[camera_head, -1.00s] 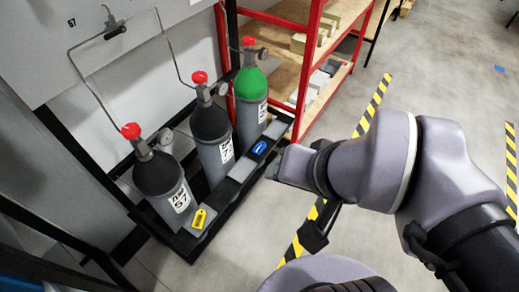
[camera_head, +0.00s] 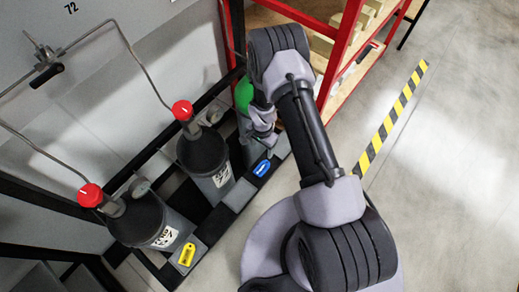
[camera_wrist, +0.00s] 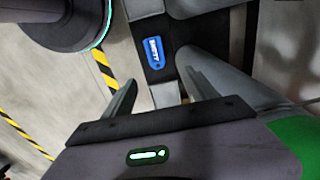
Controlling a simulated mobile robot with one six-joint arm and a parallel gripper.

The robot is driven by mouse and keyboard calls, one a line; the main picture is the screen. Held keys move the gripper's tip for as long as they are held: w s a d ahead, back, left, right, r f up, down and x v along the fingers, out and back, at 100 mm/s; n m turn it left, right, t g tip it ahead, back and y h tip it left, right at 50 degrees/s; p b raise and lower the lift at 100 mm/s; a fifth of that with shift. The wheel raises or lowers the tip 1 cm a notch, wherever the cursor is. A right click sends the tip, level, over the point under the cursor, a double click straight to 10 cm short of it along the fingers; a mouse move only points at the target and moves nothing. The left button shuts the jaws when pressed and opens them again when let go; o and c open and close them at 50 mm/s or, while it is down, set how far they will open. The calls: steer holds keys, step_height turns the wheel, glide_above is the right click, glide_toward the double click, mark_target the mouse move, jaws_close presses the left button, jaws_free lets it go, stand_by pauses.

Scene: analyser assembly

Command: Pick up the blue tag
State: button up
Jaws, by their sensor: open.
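The blue tag (camera_head: 262,168) lies on the dark and grey base rack (camera_head: 237,195) of the gas cylinders, in front of the green cylinder. It also shows in the wrist view (camera_wrist: 161,61), at upper centre, with white lettering. My gripper (camera_wrist: 160,80) is open and empty, with one finger on either side below the tag in that view. The tag appears beyond the fingertips; the exact gap cannot be told. In the head view my gripper (camera_head: 266,140) is just above the tag, partly hidden by my arm.
A yellow tag (camera_head: 187,254) lies farther left on the rack. Two grey cylinders with red caps (camera_head: 182,110) and a mostly hidden green cylinder (camera_head: 243,92) stand close behind. A red shelf (camera_head: 340,50) is at the back. Striped tape (camera_head: 393,115) marks clear floor on the right.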

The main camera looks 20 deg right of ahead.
steer(key=b, duration=0.4)
glide_above(262, 168)
steer(key=f, duration=1.1)
steer(key=shift+w, duration=0.3)
steer(key=f+b, duration=0.1)
steer(key=f, duration=0.1)
steer(key=f+b, duration=0.1)
steer(key=f, duration=0.1)
steer(key=f+b, duration=0.1)
steer(key=shift+s+f, duration=0.35)
steer(key=shift+f, duration=0.05)
steer(key=shift+r, duration=0.2)
steer(key=shift+c, duration=0.2)
steer(key=c, duration=1.4)
